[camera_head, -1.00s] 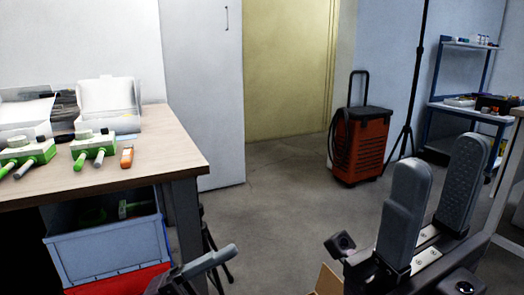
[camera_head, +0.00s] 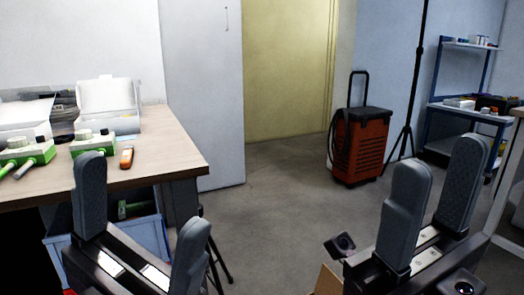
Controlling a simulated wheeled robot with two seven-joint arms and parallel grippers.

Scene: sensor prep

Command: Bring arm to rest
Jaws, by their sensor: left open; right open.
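My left gripper (camera_head: 140,208) is at the lower left with its two grey fingers well apart. It is open and empty, and it shows in front of the table's front corner and the blue crate. My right gripper (camera_head: 436,203) is at the lower right, also open and empty, fingers pointing up. Neither gripper is seen holding anything.
A wooden table (camera_head: 172,148) at left bears green-and-white sensors (camera_head: 92,139), an orange item (camera_head: 127,157) and clear boxes (camera_head: 108,97). A blue crate (camera_head: 150,236) is beneath. A red wheeled case (camera_head: 361,146) and blue shelf (camera_head: 468,108) stand behind. The middle floor is clear.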

